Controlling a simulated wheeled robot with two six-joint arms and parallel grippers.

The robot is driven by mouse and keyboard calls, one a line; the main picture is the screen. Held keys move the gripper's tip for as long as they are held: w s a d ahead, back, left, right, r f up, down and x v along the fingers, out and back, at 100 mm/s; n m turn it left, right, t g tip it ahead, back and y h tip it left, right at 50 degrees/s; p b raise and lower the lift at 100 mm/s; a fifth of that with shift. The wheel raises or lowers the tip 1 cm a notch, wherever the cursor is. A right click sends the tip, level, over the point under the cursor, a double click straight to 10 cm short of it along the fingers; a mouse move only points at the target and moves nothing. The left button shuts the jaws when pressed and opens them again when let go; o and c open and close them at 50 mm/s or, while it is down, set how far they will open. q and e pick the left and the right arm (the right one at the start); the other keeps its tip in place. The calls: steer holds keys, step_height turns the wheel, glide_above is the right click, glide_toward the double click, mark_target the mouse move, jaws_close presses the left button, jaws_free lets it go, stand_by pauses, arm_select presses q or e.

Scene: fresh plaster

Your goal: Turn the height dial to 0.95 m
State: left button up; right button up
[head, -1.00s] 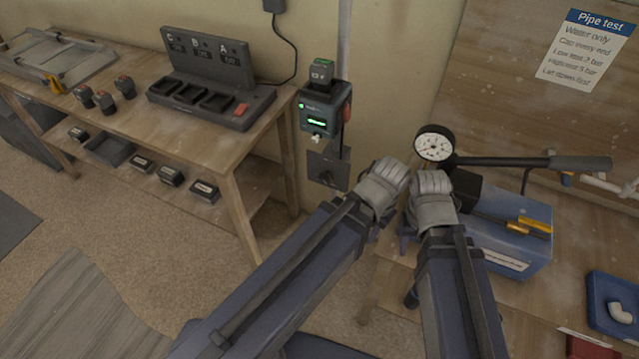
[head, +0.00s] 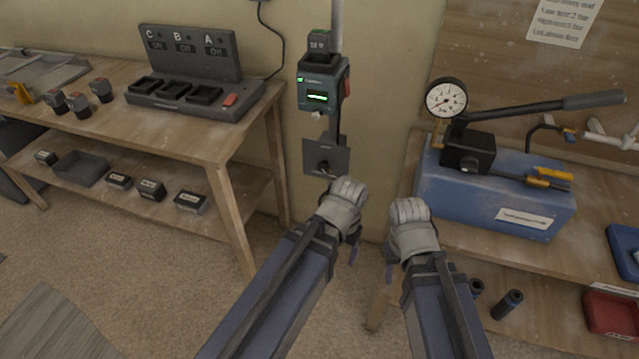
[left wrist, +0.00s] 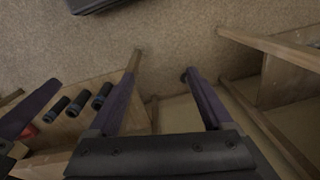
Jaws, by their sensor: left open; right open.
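A teal and dark device (head: 319,95) with a small lit green display hangs on the wall by a vertical pole. Below it is a dark square plate (head: 312,158) with a dark knob (head: 324,165), which looks like the dial; its markings are too small to read. My left gripper (head: 347,222) is just below and right of the plate, apart from it. Its two purple fingers are spread and empty in the left wrist view (left wrist: 160,82). My right gripper (head: 402,240) is to the right, before the workbench; its fingers are mostly hidden, with nothing visible in it.
A wooden bench (head: 215,150) with a battery charger (head: 200,108) stands left. A blue pump box (head: 450,200) with a pressure gauge (head: 446,98) stands on the right bench, close to my right gripper. Floor shows between the benches.

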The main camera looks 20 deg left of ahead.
mark_target(322, 169)
arm_select(q)
steer(key=w+a+f+t+h+b, duration=0.1)
steer(key=w+a+f+b, duration=0.1)
steer(key=f+b, duration=0.65)
steer(key=w+a+f+b, duration=0.1)
steer(key=w+f+b, duration=0.1)
steer(key=f+b, duration=0.7)
steer(key=w+d+f+m+t+h+b, duration=0.1)
steer(key=w+f+t+h+b, duration=0.2)
steer(key=w+f+b, duration=0.25)
steer(key=w+r+m+t+h+b, duration=0.2)
steer(key=w+r+m+t+h, duration=0.1)
steer(key=w+r+t, duration=0.65)
steer(key=w+a+r+n+t+y, duration=0.3)
steer(key=w+a+r+t+y, duration=0.35)
steer(key=a, duration=0.55)
steer(key=shift+w+d+r+g+h, duration=0.1)
steer(key=shift+w+r+g, duration=0.25)
steer(key=shift+w, duration=1)
steer(key=shift+w+d+r+g+h, duration=0.15)
steer(key=shift+w+r+g, duration=0.15)
steer(key=shift+w, duration=1.1)
steer(key=shift+w+d+r+g+h, duration=0.1)
steer(key=shift+w+r+g, duration=0.25)
steer(key=shift+w, duration=1)
arm_select(e)
step_height(322, 169, down, 27)
steer(key=shift+s+a, duration=0.15)
steer(key=shift+s, duration=0.15)
